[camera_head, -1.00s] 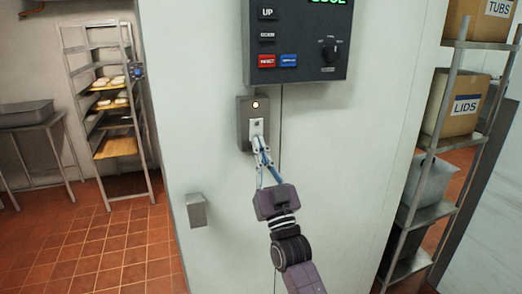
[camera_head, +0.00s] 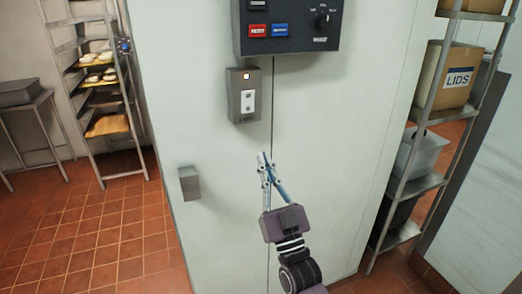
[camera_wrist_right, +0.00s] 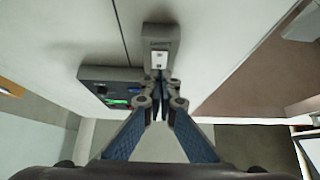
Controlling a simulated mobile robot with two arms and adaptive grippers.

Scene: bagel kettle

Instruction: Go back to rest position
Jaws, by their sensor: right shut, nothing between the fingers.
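My right gripper (camera_head: 264,157) is shut and empty in the head view. It is in front of the pale wall panel, below a grey switch box (camera_head: 243,95) with a white rocker and a lit amber lamp. The fingertips are apart from the box in the head view. In the right wrist view my right gripper (camera_wrist_right: 160,78) shows its fingers together, with the switch box (camera_wrist_right: 158,42) just beyond them. My left gripper is not in view.
A dark control panel (camera_head: 287,25) with red and blue buttons is above the switch box. A small grey box (camera_head: 189,183) juts from the wall at lower left. A bread rack (camera_head: 103,95) stands left, shelves with a LIDS carton (camera_head: 449,78) right. The tiled floor (camera_head: 95,240) at left is clear.

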